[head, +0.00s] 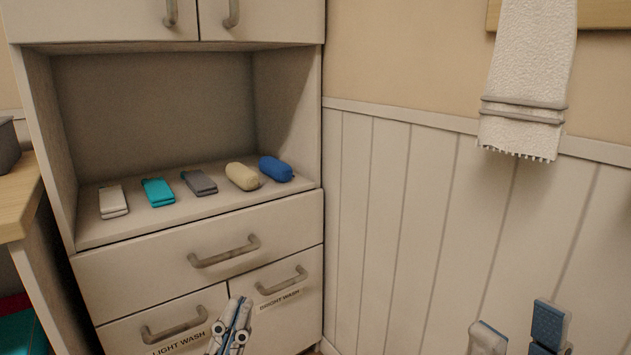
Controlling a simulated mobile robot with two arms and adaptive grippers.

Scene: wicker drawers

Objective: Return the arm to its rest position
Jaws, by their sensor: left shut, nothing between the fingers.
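My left gripper (236,312) is at the bottom of the head view, in front of the lower drawers of a white cabinet. Its fingers are together and nothing shows between them. My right gripper (520,334) is at the bottom right, in front of the panelled wall. Its two fingertips stand apart with nothing visible between them. The rest of both arms is out of view or cut off by the bottom edge.
The cabinet's open shelf (205,215) holds folded white (113,201), teal (157,192) and grey cloths (199,182), plus beige (243,176) and blue rolls (275,169). Drawers labelled LIGHT WASH (170,325) and BRIGHT WASH (282,288) are shut. A towel (530,75) hangs right.

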